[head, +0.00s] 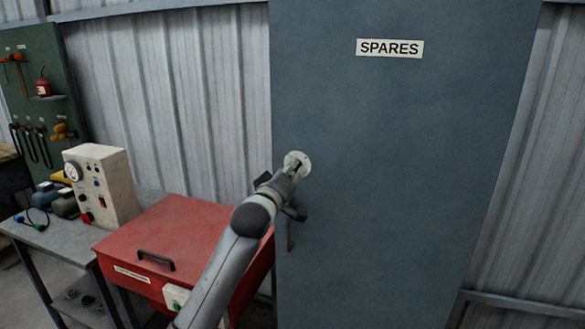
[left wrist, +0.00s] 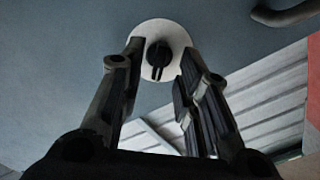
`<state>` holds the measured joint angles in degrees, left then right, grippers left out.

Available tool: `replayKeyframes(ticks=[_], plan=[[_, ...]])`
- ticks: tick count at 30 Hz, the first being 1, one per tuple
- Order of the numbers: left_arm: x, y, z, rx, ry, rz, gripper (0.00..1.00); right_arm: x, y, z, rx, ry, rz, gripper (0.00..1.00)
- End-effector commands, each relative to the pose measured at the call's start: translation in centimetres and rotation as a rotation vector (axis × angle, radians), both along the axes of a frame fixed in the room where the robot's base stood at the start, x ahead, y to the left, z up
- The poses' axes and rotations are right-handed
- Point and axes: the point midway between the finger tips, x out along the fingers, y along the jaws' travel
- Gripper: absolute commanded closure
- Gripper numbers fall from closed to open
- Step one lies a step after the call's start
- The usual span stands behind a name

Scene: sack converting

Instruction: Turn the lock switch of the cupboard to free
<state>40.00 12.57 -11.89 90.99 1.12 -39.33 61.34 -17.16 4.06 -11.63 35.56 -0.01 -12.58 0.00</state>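The grey-blue cupboard (head: 400,180) fills the right middle of the head view, with its door shut. Its lock switch (head: 299,157) is a white round plate near the door's left edge, partly hidden by my left gripper (head: 291,173). In the left wrist view, the switch's dark knob (left wrist: 158,61) shows at the centre of the white plate (left wrist: 172,32). The open fingers of my left gripper (left wrist: 160,58) stand on either side of the knob, with gaps visible. I cannot tell how far the fingertips are from the door. My right gripper is not in view.
A dark door handle (head: 291,236) hangs below the switch; it also shows in the left wrist view (left wrist: 285,13). A red chest (head: 190,232) stands left of the cupboard. A bench (head: 60,240) with a beige control box (head: 112,185) is further left.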

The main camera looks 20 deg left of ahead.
Motion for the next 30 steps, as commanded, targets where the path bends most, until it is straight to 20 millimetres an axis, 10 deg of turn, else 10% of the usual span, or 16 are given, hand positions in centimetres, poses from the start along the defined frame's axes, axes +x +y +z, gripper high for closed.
replayKeyframes(ticks=[17,25,30], plan=[[1.9,-0.1,0.0,0.001,-0.001,0.001,0.70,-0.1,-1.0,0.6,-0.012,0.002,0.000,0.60],[1.9,-0.1,0.0,0.000,-0.001,0.001,1.00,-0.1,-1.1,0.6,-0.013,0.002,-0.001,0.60],[1.9,-0.1,0.0,0.001,-0.001,0.001,1.00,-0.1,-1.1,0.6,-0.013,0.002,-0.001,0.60]])
